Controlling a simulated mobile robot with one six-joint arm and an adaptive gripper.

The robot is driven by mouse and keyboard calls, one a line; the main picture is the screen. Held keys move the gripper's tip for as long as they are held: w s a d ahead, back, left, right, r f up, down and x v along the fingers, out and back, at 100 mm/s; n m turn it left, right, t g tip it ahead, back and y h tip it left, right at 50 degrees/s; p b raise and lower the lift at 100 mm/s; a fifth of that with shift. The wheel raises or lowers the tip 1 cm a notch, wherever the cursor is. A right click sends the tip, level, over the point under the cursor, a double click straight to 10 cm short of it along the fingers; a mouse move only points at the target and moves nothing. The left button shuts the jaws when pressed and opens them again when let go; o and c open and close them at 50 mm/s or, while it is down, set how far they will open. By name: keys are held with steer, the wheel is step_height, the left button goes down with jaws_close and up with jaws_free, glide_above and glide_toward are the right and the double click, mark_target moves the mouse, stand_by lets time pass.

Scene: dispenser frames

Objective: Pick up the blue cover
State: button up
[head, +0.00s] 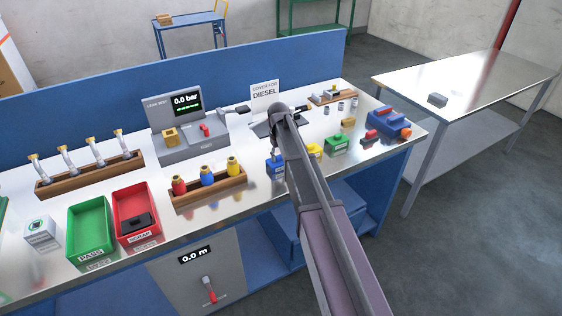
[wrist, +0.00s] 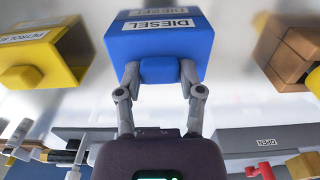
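The blue cover is a small blue box with a white DIESEL label and a knob. It is large in the wrist view (wrist: 158,48) and small in the head view (head: 275,169), left of my forearm. My gripper (wrist: 160,72) has one fingertip on each side of the knob, and both look in contact with it. In the head view my arm hides most of the gripper. I cannot tell whether the cover is clear of the bench. A sign (head: 264,91) behind reads COVER FOR DIESEL.
A yellow cover (wrist: 42,52) and a brown block (wrist: 290,50) flank the blue cover in the wrist view. A green cover (head: 337,146) stands farther right. A rack of coloured bottles (head: 207,190) is left of the blue cover. The leak-test unit (head: 187,130) stands behind.

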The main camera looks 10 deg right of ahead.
mark_target(279, 155)
jaws_close()
steer(key=shift+r, duration=0.2)
step_height(279, 155, up, 4)
steer(key=p, duration=0.4)
steer(key=shift+f, duration=0.1)
steer(key=s+p, duration=0.1)
steer(key=s, duration=1.5)
steer(key=shift+a+r, duration=0.25)
steer(key=shift+r, duration=0.15)
